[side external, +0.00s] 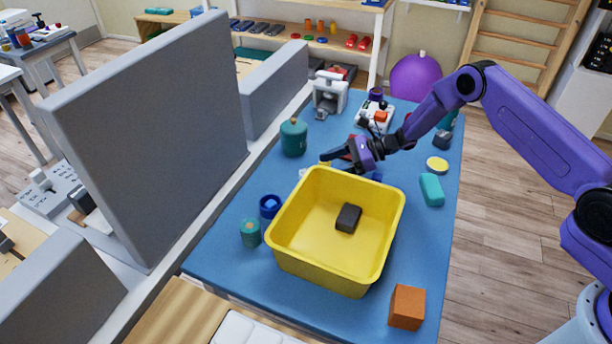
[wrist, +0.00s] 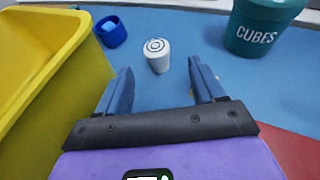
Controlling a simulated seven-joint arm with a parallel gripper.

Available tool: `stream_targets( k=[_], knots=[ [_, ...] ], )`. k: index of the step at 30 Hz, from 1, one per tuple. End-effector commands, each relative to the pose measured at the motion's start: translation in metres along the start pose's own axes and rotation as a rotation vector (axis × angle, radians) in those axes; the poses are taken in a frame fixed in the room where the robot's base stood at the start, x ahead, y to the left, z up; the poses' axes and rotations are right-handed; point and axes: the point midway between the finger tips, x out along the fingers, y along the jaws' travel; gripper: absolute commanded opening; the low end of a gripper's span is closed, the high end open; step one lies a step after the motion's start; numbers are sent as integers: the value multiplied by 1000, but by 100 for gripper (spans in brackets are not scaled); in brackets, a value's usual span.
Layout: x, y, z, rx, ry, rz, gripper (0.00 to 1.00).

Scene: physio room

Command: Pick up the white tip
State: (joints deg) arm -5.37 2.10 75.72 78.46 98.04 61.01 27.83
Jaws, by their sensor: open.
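The white tip (wrist: 157,55) is a small upright white piece with dark rings on its top, standing on the blue table in the wrist view. My gripper (wrist: 160,69) is open and empty, its two blue fingers spread apart. The tip shows between and just beyond the fingertips, not touching either finger. In the side view my gripper (side external: 326,157) is low over the table behind the yellow bin. There the tip is mostly hidden, with only a bit of white by the bin's back rim.
The yellow bin (side external: 282,253) holds a dark block (side external: 348,218) and stands close to my gripper. A teal CUBES pot (wrist: 262,25) is to the tip's right, a blue ring (wrist: 111,32) to its left. An orange block (side external: 407,307) sits at the front right.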

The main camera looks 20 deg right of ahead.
Motion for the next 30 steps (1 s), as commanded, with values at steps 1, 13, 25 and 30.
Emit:
stream_targets(
  k=[1,13,25,30],
  knots=[
    [6,0,0,-2,0,0,68],
    [42,4,6,-2,0,3,68],
    [67,4,7,1,0,-1,68],
    [67,4,7,0,0,0,52]
  ],
)
